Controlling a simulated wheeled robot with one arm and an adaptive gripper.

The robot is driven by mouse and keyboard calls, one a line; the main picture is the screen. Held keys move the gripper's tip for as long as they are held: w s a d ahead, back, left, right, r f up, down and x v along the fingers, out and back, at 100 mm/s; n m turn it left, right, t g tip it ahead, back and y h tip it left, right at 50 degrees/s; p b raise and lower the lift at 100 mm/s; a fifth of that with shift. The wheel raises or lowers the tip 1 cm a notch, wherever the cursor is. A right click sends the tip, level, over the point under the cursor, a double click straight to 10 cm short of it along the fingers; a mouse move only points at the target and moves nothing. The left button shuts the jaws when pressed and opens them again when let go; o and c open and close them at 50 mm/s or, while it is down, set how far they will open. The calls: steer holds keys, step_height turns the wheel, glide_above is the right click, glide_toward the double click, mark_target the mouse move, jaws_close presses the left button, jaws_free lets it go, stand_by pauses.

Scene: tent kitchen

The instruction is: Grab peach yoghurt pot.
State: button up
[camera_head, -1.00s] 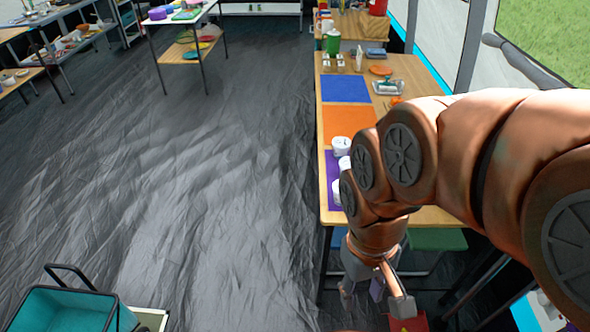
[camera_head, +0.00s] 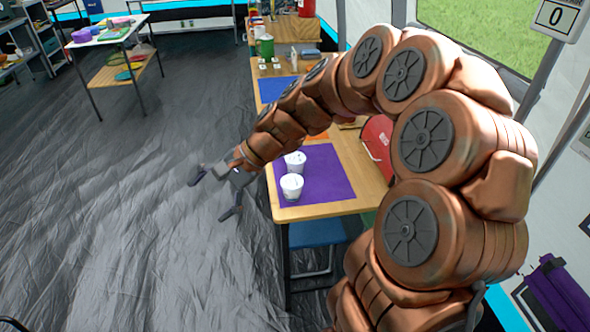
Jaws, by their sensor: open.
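Two white pots (camera_head: 294,162) and (camera_head: 291,186) stand upright on a purple mat (camera_head: 335,178) at the near end of the wooden table. Their labels are too small to read, so I cannot tell which is the peach yoghurt pot. My gripper (camera_head: 213,195) is open and empty, with its dark fingers spread. It hangs over the floor just left of the table's edge, apart from the pots. My arm crosses over the table and hides part of it.
The wooden table (camera_head: 367,185) runs away from me, with a blue mat (camera_head: 275,91) farther along. A red bag-like item (camera_head: 378,140) is at its right side. A blue stool (camera_head: 316,233) stands below. The floor (camera_head: 120,200) at left is clear.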

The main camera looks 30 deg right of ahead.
steer(key=w+d+f+m+t+b, duration=0.2)
steer(key=w+d+f+m+t, duration=0.15)
steer(key=w+d+m, duration=0.5)
steer(key=m+t+h+b, duration=0.35)
steer(key=m+t, duration=0.35)
steer(key=m, duration=0.5)
glide_toward(290, 158)
steer(key=shift+g+h, duration=0.25)
steer(key=shift+h, duration=0.2)
steer(key=w, duration=0.2)
steer(key=w+f, duration=0.1)
steer(key=shift+w+a+f+p, duration=0.1)
steer(key=shift+w+f+p, duration=0.15)
steer(key=shift+w+p, duration=0.15)
steer(key=shift+w+f, duration=0.15)
steer(key=shift+f, duration=0.05)
steer(key=shift+x, duration=3.7)
steer(key=c, duration=1.1)
steer(key=shift+o, duration=0.2)
